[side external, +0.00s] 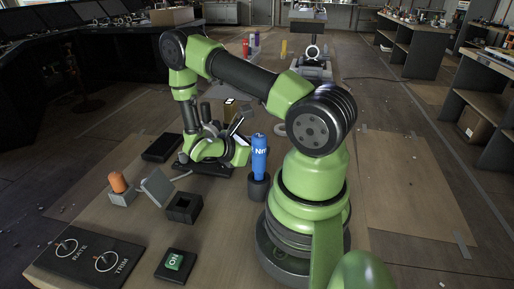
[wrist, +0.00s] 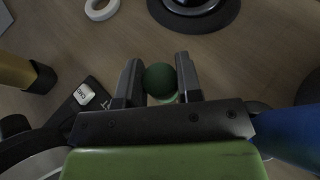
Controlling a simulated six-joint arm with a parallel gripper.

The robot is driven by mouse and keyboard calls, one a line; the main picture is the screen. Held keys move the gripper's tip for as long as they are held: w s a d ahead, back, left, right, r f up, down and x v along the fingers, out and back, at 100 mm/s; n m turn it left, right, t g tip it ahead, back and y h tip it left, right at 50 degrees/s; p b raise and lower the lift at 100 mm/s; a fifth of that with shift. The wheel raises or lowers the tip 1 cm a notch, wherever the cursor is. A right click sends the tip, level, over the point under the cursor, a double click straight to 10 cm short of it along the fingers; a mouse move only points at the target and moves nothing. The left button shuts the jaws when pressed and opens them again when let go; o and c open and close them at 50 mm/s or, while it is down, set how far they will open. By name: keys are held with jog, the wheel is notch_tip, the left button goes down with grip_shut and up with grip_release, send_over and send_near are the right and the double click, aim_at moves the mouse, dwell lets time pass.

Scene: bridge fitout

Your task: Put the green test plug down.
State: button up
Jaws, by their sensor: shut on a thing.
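In the wrist view, the green test plug (wrist: 160,80) shows as a dark green rounded top between the two dark fingers of my gripper (wrist: 160,88). My gripper is shut on it, with a finger against each side. A paler part of the plug shows just below the round top; the rest of it is hidden. In the side external view, I cannot make out the plug or my fingertips behind my green wrist. How far the plug is above the table cannot be told.
A blue cylinder (side external: 259,155) stands in a black holder close to my wrist. An orange-topped piece (side external: 118,182), a black open box (side external: 184,207), a dial panel (side external: 85,256) and a green ON switch (side external: 174,261) sit nearer. A white ring (wrist: 100,8) lies on the table.

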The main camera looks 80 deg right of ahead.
jog(key=shift+f, duration=0.1)
jog(key=o, duration=0.9)
jog(key=shift+o, duration=0.2)
